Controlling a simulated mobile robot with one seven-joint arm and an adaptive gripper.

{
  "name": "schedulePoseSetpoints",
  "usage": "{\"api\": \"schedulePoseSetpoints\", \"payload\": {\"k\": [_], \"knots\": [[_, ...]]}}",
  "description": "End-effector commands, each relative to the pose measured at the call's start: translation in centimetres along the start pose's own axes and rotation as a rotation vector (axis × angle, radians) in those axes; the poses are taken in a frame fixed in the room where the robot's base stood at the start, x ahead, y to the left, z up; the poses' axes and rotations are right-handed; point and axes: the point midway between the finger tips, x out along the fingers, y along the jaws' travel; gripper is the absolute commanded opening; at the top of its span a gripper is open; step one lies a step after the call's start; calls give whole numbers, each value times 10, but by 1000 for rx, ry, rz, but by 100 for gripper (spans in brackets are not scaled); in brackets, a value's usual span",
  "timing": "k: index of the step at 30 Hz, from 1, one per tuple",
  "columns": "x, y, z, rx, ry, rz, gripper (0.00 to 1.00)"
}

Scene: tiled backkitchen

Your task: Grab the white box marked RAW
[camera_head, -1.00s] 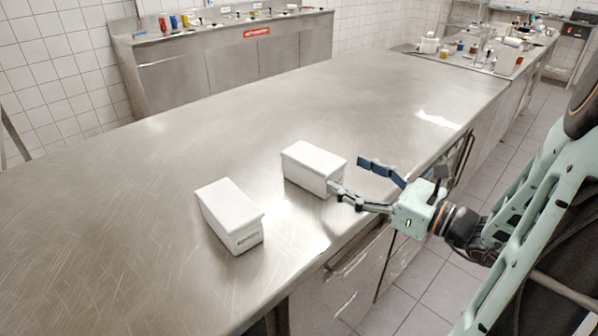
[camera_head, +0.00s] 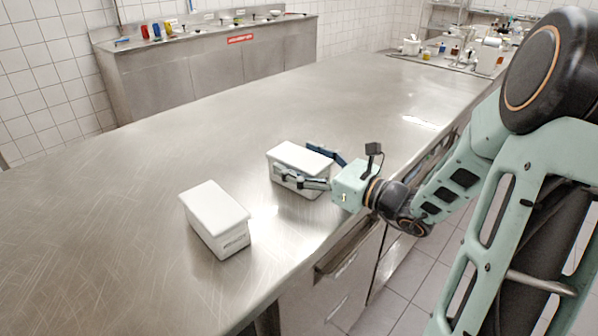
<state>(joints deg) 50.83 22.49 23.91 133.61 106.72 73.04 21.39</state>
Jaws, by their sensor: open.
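Two white lidded boxes stand on the steel table. The farther white box (camera_head: 301,158) is at the table's middle, near its right edge. My gripper (camera_head: 300,170) is open around it, one finger along its near side and the other behind its far side. The near finger hides part of that side, and no marking on it is readable. The nearer white box (camera_head: 215,213) stands to the left and closer to me, apart from my gripper. It has dark lettering on its front end, too small to read. I cannot tell which box is marked RAW.
The steel table (camera_head: 130,200) is otherwise clear around the boxes. Its right edge runs under my arm, with drawers below. A steel counter with bottles (camera_head: 157,30) stands at the back left. A cluttered worktop (camera_head: 440,58) is at the back right.

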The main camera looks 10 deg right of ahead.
Motion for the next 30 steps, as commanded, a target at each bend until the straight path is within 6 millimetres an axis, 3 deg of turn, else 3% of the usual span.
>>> {"api": "schedulePoseSetpoints", "payload": {"k": [6,23,30], "knots": [[1,0,0,0,0,0,74],[1,0,1,-1,-2,1,13],[1,0,2,-1,-2,1,13]]}}
